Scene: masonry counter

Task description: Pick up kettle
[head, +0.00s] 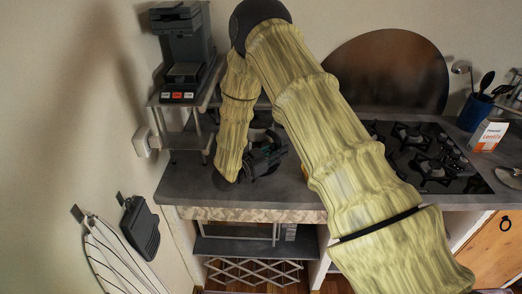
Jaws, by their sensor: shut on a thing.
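My gripper (268,152) is low over the left part of the grey counter, at the end of my pale yellow arm. It is shut on a dark thing, which I take to be the kettle. My forearm and the gripper hide most of that thing, so its outline, handle and spout cannot be made out. Whether it touches the counter cannot be told.
A dark coffee machine (185,45) stands on a small raised shelf (168,98) at left. A black gas hob (435,178), a blue utensil pot (475,112) and a white-orange packet (488,135) are at right. A round dark board (392,68) leans against the wall.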

